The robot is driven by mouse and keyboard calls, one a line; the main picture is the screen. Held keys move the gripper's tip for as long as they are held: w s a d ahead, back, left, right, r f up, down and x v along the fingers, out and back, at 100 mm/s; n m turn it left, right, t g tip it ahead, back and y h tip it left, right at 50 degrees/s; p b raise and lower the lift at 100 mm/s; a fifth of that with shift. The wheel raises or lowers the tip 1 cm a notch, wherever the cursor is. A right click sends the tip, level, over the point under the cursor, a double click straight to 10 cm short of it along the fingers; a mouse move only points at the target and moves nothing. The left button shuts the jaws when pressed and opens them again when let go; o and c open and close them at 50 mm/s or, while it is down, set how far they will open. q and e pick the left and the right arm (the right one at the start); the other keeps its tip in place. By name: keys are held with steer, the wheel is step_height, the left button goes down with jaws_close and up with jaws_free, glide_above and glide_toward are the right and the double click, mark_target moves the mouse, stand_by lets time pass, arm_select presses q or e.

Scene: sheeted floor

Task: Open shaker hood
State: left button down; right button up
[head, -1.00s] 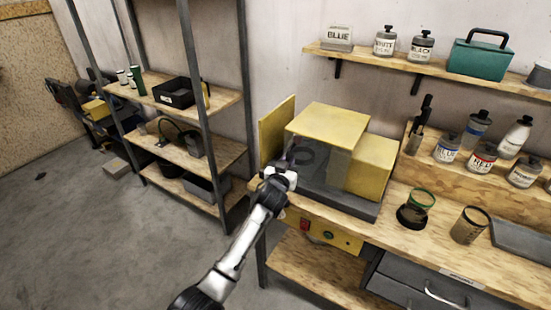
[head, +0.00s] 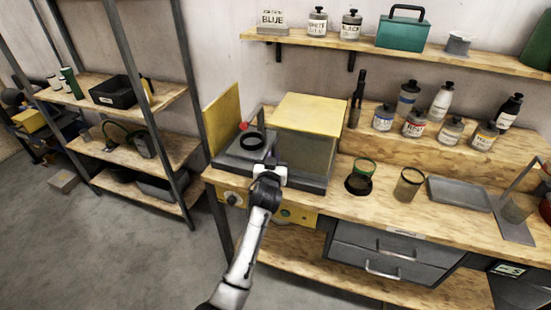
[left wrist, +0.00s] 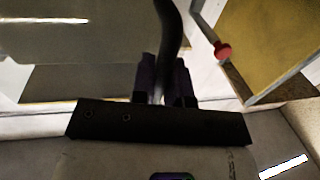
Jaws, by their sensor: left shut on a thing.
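The shaker on the bench has a yellow-topped hood (head: 312,114) with a grey see-through front. The hood covers the right part of the grey shaker base (head: 308,184). To its left the platform is uncovered, showing a black ring (head: 252,140) and a red knob (head: 243,126). My left gripper (head: 270,168) is at the hood's front left edge. In the left wrist view my left gripper (left wrist: 165,85) is shut on a dark curved handle (left wrist: 168,35). The red knob also shows there (left wrist: 222,51). The handle is mostly hidden in the head view. My right gripper is out of view.
A yellow side panel (head: 222,118) stands left of the platform. Right of the shaker are a green-rimmed sieve (head: 362,170), a cup (head: 409,184) and a grey tray (head: 459,192). Several bottles stand behind them. Shelves (head: 135,150) stand at the left.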

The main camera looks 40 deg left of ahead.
arm_select(q)
steer(key=c, duration=1.1)
jaws_free()
steer(key=shift+c, duration=0.2)
steer(key=p+v, duration=0.1)
steer(key=v, duration=1.3)
steer(key=shift+p, duration=0.3)
